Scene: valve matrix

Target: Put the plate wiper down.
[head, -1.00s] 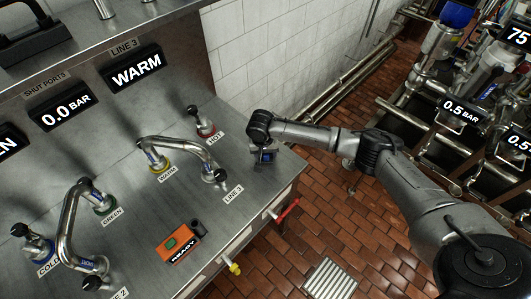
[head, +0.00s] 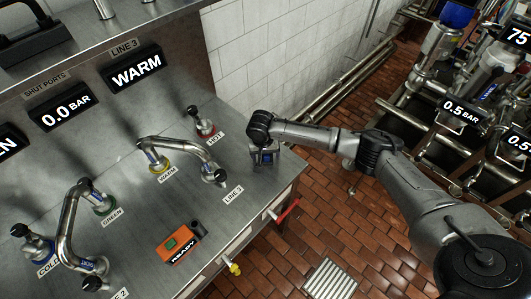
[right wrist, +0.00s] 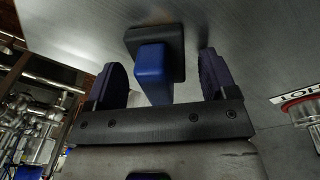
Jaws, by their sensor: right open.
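The plate wiper (right wrist: 151,72) shows in the right wrist view as a blue handle on a dark square base. Its base appears to rest on the steel plate. My right gripper (right wrist: 160,62) is open, with one dark finger on each side of the blue handle and a visible gap on both sides. In the head view my right gripper (head: 264,158) is low over the right end of the steel plate, beside the LINE 3 label; the wiper is mostly hidden there. My left gripper is not in view.
A bent pipe (head: 178,142) joins the WARM port to the LINE 3 side. The capped HOT port (head: 205,130) is left of the gripper. An orange device marked READY (head: 178,243) lies near the plate's front edge. The tiled floor (head: 330,225) is beyond the right edge.

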